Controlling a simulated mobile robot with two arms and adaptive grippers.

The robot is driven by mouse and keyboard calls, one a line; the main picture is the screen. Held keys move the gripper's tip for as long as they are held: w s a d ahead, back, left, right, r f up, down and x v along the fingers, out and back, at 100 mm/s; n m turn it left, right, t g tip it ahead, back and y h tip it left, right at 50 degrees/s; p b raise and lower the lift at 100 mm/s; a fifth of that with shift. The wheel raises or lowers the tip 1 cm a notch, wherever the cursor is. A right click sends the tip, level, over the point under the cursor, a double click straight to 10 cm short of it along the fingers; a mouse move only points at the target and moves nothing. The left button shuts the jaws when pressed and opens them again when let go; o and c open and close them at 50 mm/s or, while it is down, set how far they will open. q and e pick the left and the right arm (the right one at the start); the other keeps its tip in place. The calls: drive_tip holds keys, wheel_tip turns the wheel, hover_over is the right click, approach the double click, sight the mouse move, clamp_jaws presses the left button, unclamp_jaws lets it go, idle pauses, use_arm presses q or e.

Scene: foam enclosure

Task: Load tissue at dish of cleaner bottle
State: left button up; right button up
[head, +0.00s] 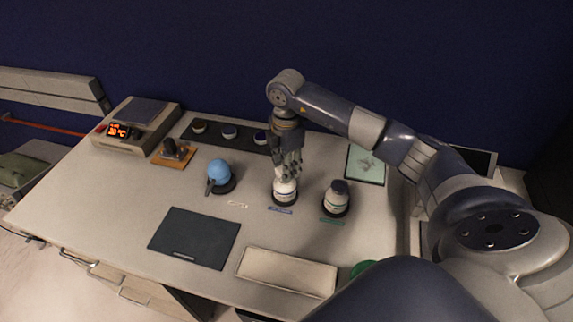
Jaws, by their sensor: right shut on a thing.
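My right gripper (288,173) points down at the top of a white bottle (285,197) with a dark base ring, near the middle of the table. Its fingers are shut on a small pale thing, apparently the tissue, mostly hidden by the fingers. The fingers cover the bottle's top, so I cannot tell the dish from the tissue or whether they touch. A second white bottle (336,201) with a dark top stands upright just to the right. My left gripper is not in view.
A blue round object (219,172) on a dark stand is left of the bottle. A dark mat (195,238) and a pale pad (287,272) lie in front. A dark strip (215,133) with several small jars and a device with a lit display (119,131) stand behind.

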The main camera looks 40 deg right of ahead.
drive_tip(key=shift+f+b, duration=0.35)
drive_tip(key=shift+f, duration=0.25)
drive_tip(key=shift+r, duration=0.1)
idle(0.6)
drive_tip(key=shift+r+p, duration=2.6)
drive_tip(key=shift+r, duration=0.95)
drive_tip(key=shift+f, duration=0.1)
